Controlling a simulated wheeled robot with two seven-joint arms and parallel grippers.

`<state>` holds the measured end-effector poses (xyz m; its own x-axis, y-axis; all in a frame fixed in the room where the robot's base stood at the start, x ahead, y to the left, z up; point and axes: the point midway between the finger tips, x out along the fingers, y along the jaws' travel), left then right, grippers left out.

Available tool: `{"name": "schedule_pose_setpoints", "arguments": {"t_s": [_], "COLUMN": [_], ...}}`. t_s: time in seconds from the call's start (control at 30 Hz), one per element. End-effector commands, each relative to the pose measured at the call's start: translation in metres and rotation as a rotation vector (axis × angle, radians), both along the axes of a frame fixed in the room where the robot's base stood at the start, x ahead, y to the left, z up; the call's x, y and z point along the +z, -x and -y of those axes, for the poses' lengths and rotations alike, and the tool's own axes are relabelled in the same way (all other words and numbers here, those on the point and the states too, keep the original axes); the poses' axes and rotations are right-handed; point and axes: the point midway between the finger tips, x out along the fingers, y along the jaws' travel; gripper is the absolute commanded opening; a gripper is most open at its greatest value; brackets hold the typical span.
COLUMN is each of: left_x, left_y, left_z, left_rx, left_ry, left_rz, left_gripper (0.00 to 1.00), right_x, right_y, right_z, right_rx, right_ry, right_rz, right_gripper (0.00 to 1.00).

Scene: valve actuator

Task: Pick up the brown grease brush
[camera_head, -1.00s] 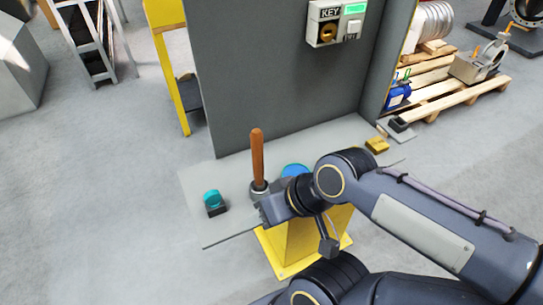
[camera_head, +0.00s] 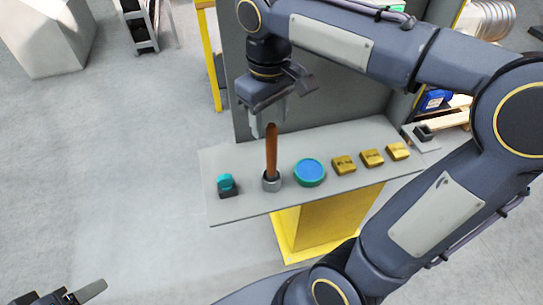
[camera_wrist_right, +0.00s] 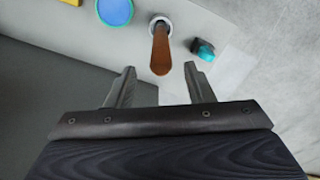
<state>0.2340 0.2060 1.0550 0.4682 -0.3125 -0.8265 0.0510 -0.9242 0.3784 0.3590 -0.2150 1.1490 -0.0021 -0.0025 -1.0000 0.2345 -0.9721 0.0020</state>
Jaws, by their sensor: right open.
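The brown grease brush (camera_head: 271,150) stands upright with its lower end in a small grey cup (camera_head: 271,181) on the grey shelf. My right gripper (camera_head: 267,128) is above and behind the brush handle, pointing down, with its fingers apart. In the right wrist view the brush (camera_wrist_right: 161,50) shows ahead of the open fingers (camera_wrist_right: 158,88), roughly in line with the gap between them, and nothing is held. My left gripper (camera_head: 85,294) only partly shows at the bottom left corner, and its jaws cannot be judged.
On the shelf (camera_head: 240,207), a teal-topped block (camera_head: 226,185) is left of the cup. A blue-green round tin (camera_head: 310,172) and several yellow blocks (camera_head: 344,164) are right of it. A grey panel (camera_head: 318,112) rises behind. A yellow pedestal (camera_head: 318,222) stands below.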

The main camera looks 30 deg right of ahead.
Motion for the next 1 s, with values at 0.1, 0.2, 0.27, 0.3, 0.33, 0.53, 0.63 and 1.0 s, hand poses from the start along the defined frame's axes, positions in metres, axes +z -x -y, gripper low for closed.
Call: {"name": "schedule_pose_setpoints", "arguments": {"t_s": [0.1,0.2,0.27,0.3,0.33,0.53,0.63,1.0], "left_x": [0.001,0.003,0.003,0.003,0.003,0.003,0.003,0.003], "left_y": [0.000,0.000,0.000,0.000,0.000,0.000,0.000,0.000], "left_z": [0.000,0.000,0.000,0.000,0.000,0.000,0.000,0.000], "left_rx": [0.000,0.000,0.000,0.000,0.000,0.000,0.000,0.000], "left_ry": [0.000,0.000,0.000,0.000,0.000,0.000,0.000,0.000], "left_rz": [0.000,0.000,0.000,0.000,0.000,0.000,0.000,0.000], "left_gripper": [0.59,0.59,0.59,0.59,0.59,0.59,0.59,0.59], "right_x": [-0.014,-0.029,-0.038,-0.044,-0.048,-0.056,-0.056,-0.056], "right_y": [0.003,0.007,0.008,0.007,0.007,0.007,0.007,0.007], "right_z": [0.000,0.000,0.000,0.000,0.000,0.000,0.000,0.000], "right_rx": [-0.002,-0.001,-0.001,-0.001,-0.001,-0.001,-0.001,-0.001], "right_ry": [0.000,0.001,0.000,-0.001,-0.001,-0.002,-0.003,-0.003], "right_rz": [-0.001,-0.003,-0.003,-0.002,-0.002,0.003,0.002,0.002], "right_gripper": [0.48,0.48,0.48,0.48,0.48,0.48,0.48,0.05]}}
